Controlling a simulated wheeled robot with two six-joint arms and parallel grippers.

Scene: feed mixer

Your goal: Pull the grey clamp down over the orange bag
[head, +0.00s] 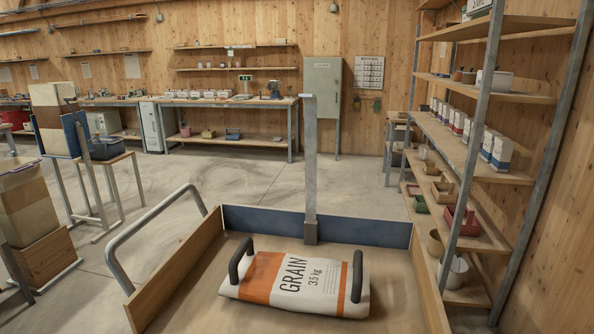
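The bag (291,284) lies flat on the bare floor of a wooden tray (395,300). It is white with orange bands and reads "GRAIN 35 kg". A tall grey bar (311,160), which looks like the clamp, stands upright behind the bag at the tray's blue back panel (265,220). It rises from a small darker grey block at its foot and is apart from the bag. Neither of my grippers is in view.
A bent grey tube rail (155,235) stands beyond the tray's left side wall (178,275). A metal-framed shelf (470,150) with boxes and pots is at the right. Stands with stacked items are at the left. The concrete floor behind the tray is clear.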

